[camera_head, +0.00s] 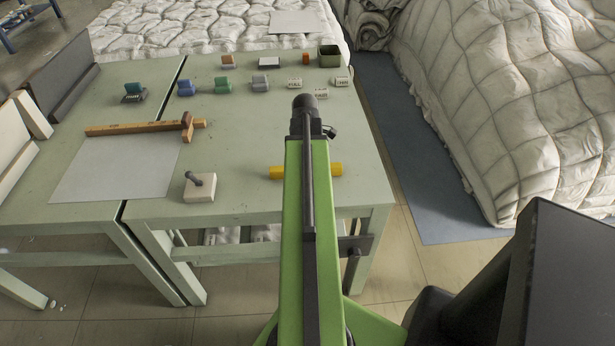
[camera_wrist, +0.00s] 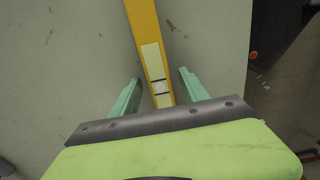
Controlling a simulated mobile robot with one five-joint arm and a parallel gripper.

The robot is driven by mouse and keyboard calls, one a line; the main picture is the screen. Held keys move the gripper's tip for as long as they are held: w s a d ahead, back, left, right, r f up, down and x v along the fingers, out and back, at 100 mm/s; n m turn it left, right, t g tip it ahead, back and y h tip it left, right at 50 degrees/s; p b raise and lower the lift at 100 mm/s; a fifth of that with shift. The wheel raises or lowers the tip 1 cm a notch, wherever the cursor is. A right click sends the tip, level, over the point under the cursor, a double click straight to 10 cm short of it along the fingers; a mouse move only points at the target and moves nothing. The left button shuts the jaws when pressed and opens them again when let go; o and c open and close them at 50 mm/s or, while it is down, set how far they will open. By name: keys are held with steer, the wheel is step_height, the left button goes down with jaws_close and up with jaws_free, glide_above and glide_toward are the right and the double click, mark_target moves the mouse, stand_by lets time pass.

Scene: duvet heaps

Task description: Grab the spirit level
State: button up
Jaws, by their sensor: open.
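The spirit level is a yellow bar (camera_head: 328,169) lying flat near the front edge of the green table. My green arm hides its middle in the head view. In the wrist view the level (camera_wrist: 143,28) runs from the top edge down between my fingers, slightly tilted, with its pale vial window near them. My gripper (camera_wrist: 160,76) is open, one teal finger on each side of the level, with gaps on both sides. I cannot tell how far the fingertips are above the table. The level's near end is hidden behind my gripper's body.
A white block with a dark lever (camera_head: 200,187) stands left of the level. A wooden T-square (camera_head: 150,128) and a grey sheet (camera_head: 110,172) lie further left. Quilted duvet (camera_head: 520,100) heaps up at right.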

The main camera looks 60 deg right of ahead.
jaws_close()
stand_by(0.3)
stand_by(0.3)
steer(key=shift+r+p, duration=0.55)
steer(key=shift+p, duration=0.25)
step_height(320, 180, up, 4)
steer(key=p, duration=0.4)
steer(key=s+r+p, duration=0.5)
steer(key=s, duration=0.6)
steer(key=shift+s+d+r+p, duration=0.25)
steer(key=shift+s+r+p, duration=0.1)
steer(key=shift+r+p, duration=0.05)
